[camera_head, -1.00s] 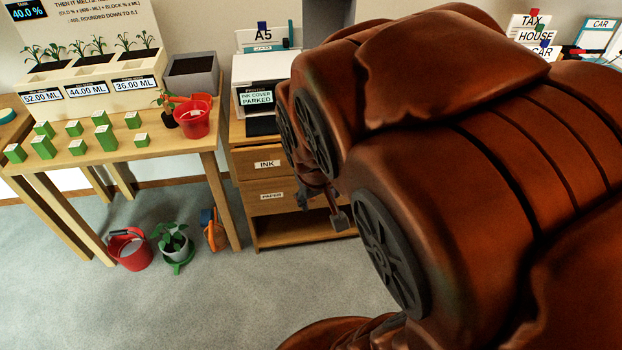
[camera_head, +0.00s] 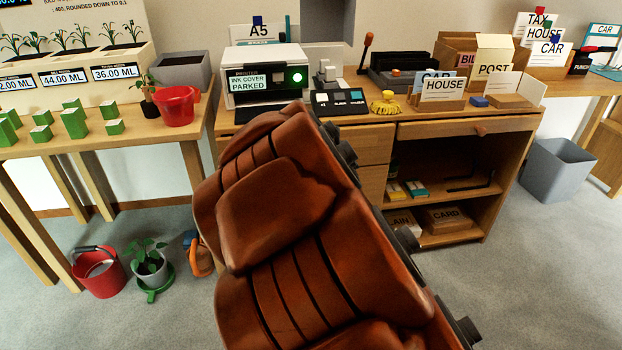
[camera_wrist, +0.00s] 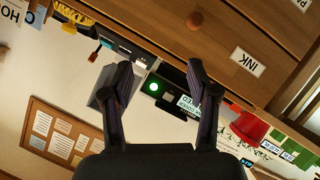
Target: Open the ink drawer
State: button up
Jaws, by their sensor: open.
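The ink drawer (camera_wrist: 225,50) shows in the wrist view as a wooden front with a white INK label (camera_wrist: 247,62) and a round wooden knob (camera_wrist: 194,20). It appears shut. In the head view my arm hides most of it, and a strip of wooden drawer front (camera_head: 367,150) shows to the right. My gripper (camera_wrist: 160,72) is open, with nothing between its fingers in the wrist view. The knob lies above the right finger in that picture, apart from it. The gripper itself is hidden in the head view.
The printer (camera_head: 265,77) stands on the cabinet top, also holding a HOUSE card (camera_head: 444,86) and a yellow item (camera_head: 385,104). Open shelves (camera_head: 450,187) are at right. A plant table (camera_head: 160,140) stands left, with a red bucket (camera_head: 98,272) on the floor.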

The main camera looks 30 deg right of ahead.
jog(key=w+d+f+n+t+y+b, duration=0.1)
jog(key=w+f+n+t+b, duration=0.5)
jog(key=f+b, duration=0.55)
jog(key=shift+m, duration=0.7)
jog(key=shift+r+p+x, duration=0.2)
jog(key=shift+p+x, duration=1.25)
jog(key=shift+p, duration=0.25)
jog(key=shift+r+p+x, duration=0.15)
jog(key=shift+p+x, duration=1.25)
jog(key=shift+p, duration=0.35)
jog(key=shift+r+p+x, duration=0.2)
jog(key=shift+p+x, duration=1.25)
jog(key=shift+p, duration=0.25)
jog(key=shift+a, duration=0.15)
grip_shut()
